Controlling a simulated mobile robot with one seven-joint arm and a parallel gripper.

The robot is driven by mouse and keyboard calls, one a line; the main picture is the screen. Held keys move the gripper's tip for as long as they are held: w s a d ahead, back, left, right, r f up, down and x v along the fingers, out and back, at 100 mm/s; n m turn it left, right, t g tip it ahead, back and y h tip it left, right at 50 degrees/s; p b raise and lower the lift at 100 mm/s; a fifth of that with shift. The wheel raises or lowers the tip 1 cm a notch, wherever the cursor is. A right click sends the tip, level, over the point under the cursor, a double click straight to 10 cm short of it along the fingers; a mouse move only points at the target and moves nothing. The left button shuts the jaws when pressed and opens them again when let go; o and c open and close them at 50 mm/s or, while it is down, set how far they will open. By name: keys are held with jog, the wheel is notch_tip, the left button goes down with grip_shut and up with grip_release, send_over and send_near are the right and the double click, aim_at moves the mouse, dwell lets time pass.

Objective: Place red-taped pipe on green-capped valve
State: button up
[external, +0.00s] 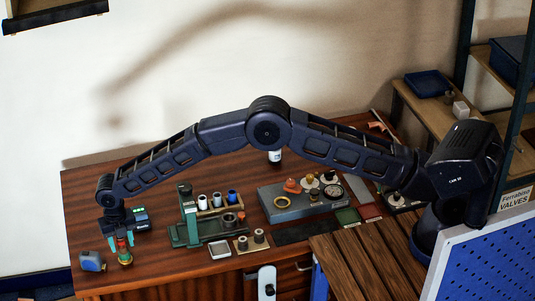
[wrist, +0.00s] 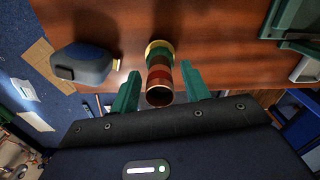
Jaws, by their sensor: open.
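The red-taped pipe (wrist: 158,75) is a short copper tube with a red band, its open end facing the wrist camera. Beyond it, in line with it, are a green part and a brass-coloured base that look like the green-capped valve (wrist: 159,52). In the external view the red part (external: 121,243) stands upright just above the green and brass valve (external: 125,259) at the table's left front. They appear to touch; the exact seating is hidden. My gripper (wrist: 160,70) is open, its green fingers on either side of the pipe with gaps; it also shows in the external view (external: 121,240).
A blue-grey tape-measure-like object (external: 92,261) lies close to the left. A green stand (external: 190,225) rises to the right, with a white-topped tray (external: 219,249) and a rack of spools (external: 218,203) nearby. The table's front edge is close.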

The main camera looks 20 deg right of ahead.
jog(key=shift+r, duration=0.1)
notch_tip(320, 180, up, 12)
dwell(0.5)
jog(key=shift+r, duration=0.1)
